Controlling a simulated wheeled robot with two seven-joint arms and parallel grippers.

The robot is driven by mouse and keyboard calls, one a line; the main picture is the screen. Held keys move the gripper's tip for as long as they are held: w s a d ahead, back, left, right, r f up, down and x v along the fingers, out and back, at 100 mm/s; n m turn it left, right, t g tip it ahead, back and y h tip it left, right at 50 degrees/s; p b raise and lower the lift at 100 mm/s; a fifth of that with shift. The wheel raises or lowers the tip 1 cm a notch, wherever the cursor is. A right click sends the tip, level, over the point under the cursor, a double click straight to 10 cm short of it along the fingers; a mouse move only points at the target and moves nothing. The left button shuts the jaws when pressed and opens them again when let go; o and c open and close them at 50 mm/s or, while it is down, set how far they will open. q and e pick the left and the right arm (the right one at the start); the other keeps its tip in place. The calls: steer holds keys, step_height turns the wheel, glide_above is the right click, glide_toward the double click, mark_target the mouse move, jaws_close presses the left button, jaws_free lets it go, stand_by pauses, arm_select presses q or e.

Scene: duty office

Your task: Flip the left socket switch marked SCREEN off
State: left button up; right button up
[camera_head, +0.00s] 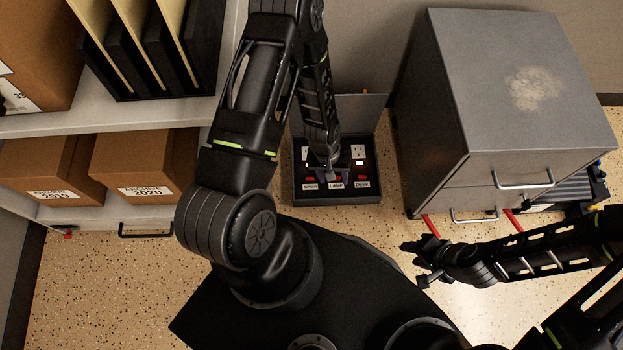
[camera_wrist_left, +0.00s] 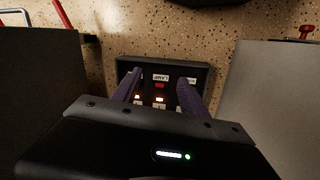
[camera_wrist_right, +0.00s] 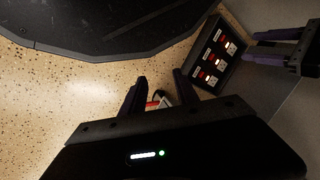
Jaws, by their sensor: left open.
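The dark socket box (camera_head: 337,197) lies on the floor below a grey flap. Three red switches sit in a row above white labels; the middle label (camera_head: 336,185) reads LAMP. The left label (camera_head: 309,187) is too small to read surely; its red switch (camera_head: 309,180) is at the left end. My left gripper (camera_head: 333,170) is over the box, pointing down. In the left wrist view its open, empty fingers (camera_wrist_left: 160,92) straddle the middle column, partly hiding the outer ones. My right gripper (camera_head: 418,262) is open, empty and away from the box, which shows in the right wrist view (camera_wrist_right: 237,68).
A grey drawer cabinet (camera_head: 500,85) stands right of the box, with red bars (camera_head: 430,226) near its base. A shelf (camera_head: 120,118) with archive boxes (camera_head: 145,170) and black file holders stands left. Speckled floor (camera_head: 100,285) is clear at lower left.

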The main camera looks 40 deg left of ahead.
arm_select(q)
steer(key=n+y+b, duration=0.2)
steer(key=b, duration=0.7)
glide_above(310, 177)
step_height(310, 177, down, 14)
steer(key=shift+d+f, duration=0.1)
steer(key=shift+d, duration=0.05)
steer(key=shift+a, duration=0.2)
arm_select(e)
step_height(310, 177, down, 13)
steer(key=w, duration=0.1)
steer(key=shift+d+r, duration=0.2)
steer(key=shift+d, duration=0.15)
arm_select(q)
step_height(310, 177, down, 8)
steer(key=b, duration=0.3)
steer(key=shift+b, duration=0.3)
arm_select(e)
steer(key=f, duration=0.3)
steer(key=shift+w+f, duration=0.25)
steer(key=shift+f, duration=0.1)
arm_select(q)
steer(key=shift+c, duration=0.3)
steer(key=shift+r, duration=0.2)
jaws_close()
